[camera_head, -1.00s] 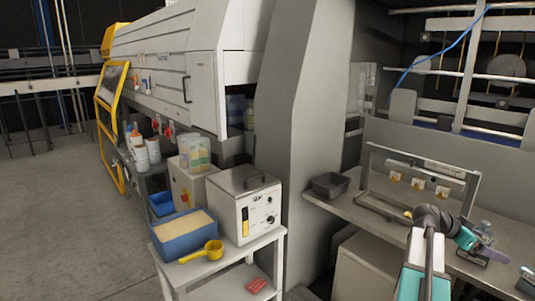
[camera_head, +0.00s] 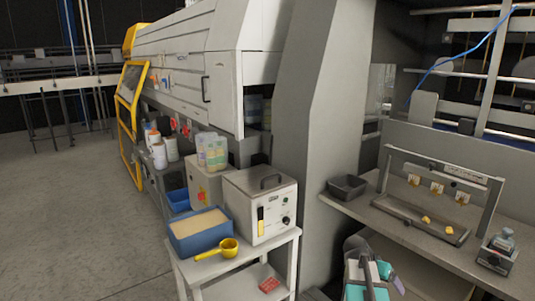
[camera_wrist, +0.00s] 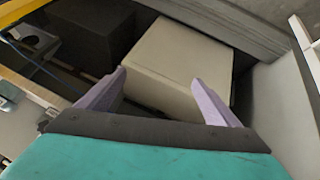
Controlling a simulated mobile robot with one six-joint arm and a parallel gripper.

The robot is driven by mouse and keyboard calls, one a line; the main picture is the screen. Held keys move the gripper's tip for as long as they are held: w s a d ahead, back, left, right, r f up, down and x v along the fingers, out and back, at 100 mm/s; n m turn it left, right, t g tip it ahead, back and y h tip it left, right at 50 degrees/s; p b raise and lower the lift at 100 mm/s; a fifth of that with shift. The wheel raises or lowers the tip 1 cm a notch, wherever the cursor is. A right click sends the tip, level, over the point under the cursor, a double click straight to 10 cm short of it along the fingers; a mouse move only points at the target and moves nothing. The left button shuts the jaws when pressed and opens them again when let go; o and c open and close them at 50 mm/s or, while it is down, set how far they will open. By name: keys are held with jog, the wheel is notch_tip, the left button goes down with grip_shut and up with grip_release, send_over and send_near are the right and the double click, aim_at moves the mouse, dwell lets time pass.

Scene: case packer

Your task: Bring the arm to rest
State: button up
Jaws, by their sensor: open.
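My gripper (camera_wrist: 160,92) is open in the wrist view, with two pale purple fingers spread apart and nothing between them. Beyond the fingers is a beige box (camera_wrist: 182,65), apart from them as far as I can tell. In the head view my folded arm (camera_head: 368,278) is at the bottom edge, in front of the grey bench. One purple finger shows there at its right side; the rest of the gripper is mostly hidden.
The grey bench (camera_head: 408,232) holds a dark bin (camera_head: 347,187), a framed tray (camera_head: 420,219) with yellow pieces and a small device (camera_head: 497,252). A white cart (camera_head: 243,270) carries a blue tub (camera_head: 200,232), a yellow scoop (camera_head: 217,250) and a white instrument (camera_head: 262,205). Floor at left is clear.

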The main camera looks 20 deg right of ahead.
jog(key=s+a+f+n+y, duration=0.15)
jog(key=a+f+n, duration=0.35)
jog(key=a, duration=0.9)
jog(key=a+f+n+y, duration=0.3)
jog(key=a+f, duration=0.3)
jog(key=a, duration=0.7)
jog(key=a+f+n+y, duration=0.35)
jog(key=a+f, duration=0.25)
jog(key=a, duration=0.8)
jog(key=s+f+g, duration=0.3)
jog(key=s+f, duration=0.6)
jog(key=s, duration=0.4)
jog(key=s+f+g, duration=0.3)
jog(key=s+f, duration=0.6)
jog(key=s, duration=0.4)
jog(key=shift+s+a+f+h, duration=0.15)
jog(key=shift+s+f+h, duration=0.05)
jog(key=shift+h, duration=0.2)
